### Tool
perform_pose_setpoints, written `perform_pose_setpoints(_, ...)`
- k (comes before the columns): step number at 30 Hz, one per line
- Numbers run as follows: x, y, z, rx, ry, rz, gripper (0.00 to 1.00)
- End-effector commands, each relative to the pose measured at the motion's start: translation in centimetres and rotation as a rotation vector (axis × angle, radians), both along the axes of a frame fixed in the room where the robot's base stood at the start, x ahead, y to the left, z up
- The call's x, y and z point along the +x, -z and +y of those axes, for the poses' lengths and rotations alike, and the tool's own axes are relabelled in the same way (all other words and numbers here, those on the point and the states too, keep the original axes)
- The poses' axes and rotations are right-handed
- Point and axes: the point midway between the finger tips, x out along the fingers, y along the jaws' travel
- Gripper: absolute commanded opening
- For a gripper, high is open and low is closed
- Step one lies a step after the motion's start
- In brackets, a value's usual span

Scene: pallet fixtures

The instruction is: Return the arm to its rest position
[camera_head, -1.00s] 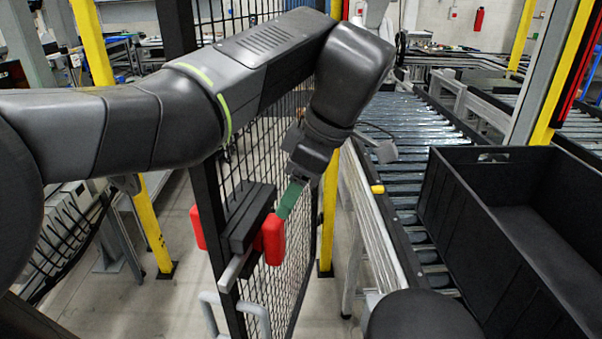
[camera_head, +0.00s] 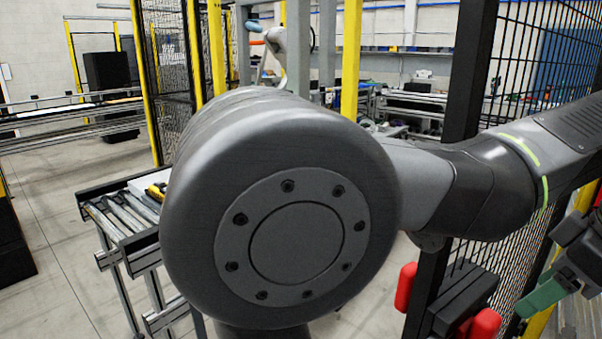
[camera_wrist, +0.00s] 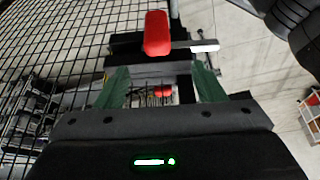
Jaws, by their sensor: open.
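My arm reaches across the head view from its big round dark joint in the middle to the right edge. My gripper (camera_wrist: 161,88) is open, with its two green fingers apart and nothing held between them in the wrist view. At the right edge of the head view, one green finger shows and the rest is cut off. A black latch block with red grips (camera_head: 484,326) is mounted on the mesh fence, to the left of and below the green finger. In the wrist view a red grip (camera_wrist: 157,34) lies ahead of the fingers, apart from them.
The mesh fence (camera_head: 520,70) with its black post stands close beside my arm. A roller conveyor (camera_head: 125,215) is at the left, with a yellow item on it. Yellow posts (camera_head: 351,60) stand behind my arm.

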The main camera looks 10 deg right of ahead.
Motion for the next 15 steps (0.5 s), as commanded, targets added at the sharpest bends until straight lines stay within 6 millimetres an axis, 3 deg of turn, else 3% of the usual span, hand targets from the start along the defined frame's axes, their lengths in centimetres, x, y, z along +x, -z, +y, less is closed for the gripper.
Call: perform_pose_setpoints(15, 3.2, 8.5, 1.6, 0.001, -0.003, 0.000, 0.63)
